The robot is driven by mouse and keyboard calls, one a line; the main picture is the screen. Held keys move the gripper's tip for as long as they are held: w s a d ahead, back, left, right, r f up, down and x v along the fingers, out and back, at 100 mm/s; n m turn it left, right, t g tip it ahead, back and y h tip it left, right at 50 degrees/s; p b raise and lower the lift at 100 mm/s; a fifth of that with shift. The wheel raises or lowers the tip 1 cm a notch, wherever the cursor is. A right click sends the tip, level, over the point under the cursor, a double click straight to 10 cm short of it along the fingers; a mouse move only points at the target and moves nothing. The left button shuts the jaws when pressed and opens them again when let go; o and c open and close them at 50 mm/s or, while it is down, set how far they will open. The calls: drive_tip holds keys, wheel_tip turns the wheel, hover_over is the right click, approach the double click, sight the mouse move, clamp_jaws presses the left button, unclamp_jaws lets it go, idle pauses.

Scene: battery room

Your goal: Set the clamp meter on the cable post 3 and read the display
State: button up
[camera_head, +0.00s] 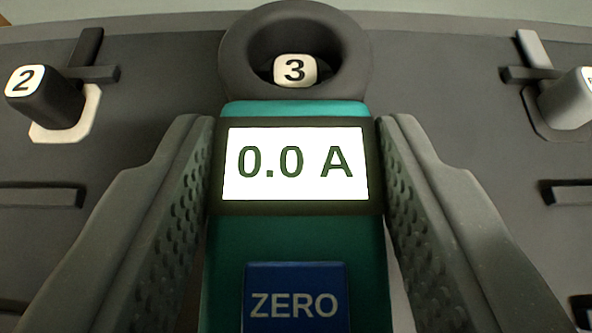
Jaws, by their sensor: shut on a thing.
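The clamp meter (295,232) is a green body with a dark round ring (240,50) at its far end. Its lit display (295,164) reads 0.0 A, and a blue ZERO button (294,298) sits below it. My gripper (295,135) is shut on the meter body, one ribbed finger on each side. The white cap of cable post 3 (295,70) shows inside the ring's opening, near its lower edge. The post's shaft is hidden, so I cannot tell how far down the ring sits around it.
Cable post 2 (55,100), dark with a white base, stands at the left. Another post (568,104) stands at the right, its label cut off by the frame edge. Dark bars and slots mark the grey panel (150,90) on both sides.

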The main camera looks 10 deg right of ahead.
drive_tip(key=shift+f, duration=0.4)
drive_tip(key=o, duration=0.9)
drive_tip(key=shift+c, duration=0.2)
drive_tip(key=shift+v, duration=1.6)
drive_tip(key=shift+p+v, duration=0.4)
drive_tip(key=shift+v, duration=2.75)
drive_tip(key=shift+s+a+r, duration=0.1)
drive_tip(key=shift+s+r, duration=0.25)
drive_tip(key=shift+s, duration=0.25)
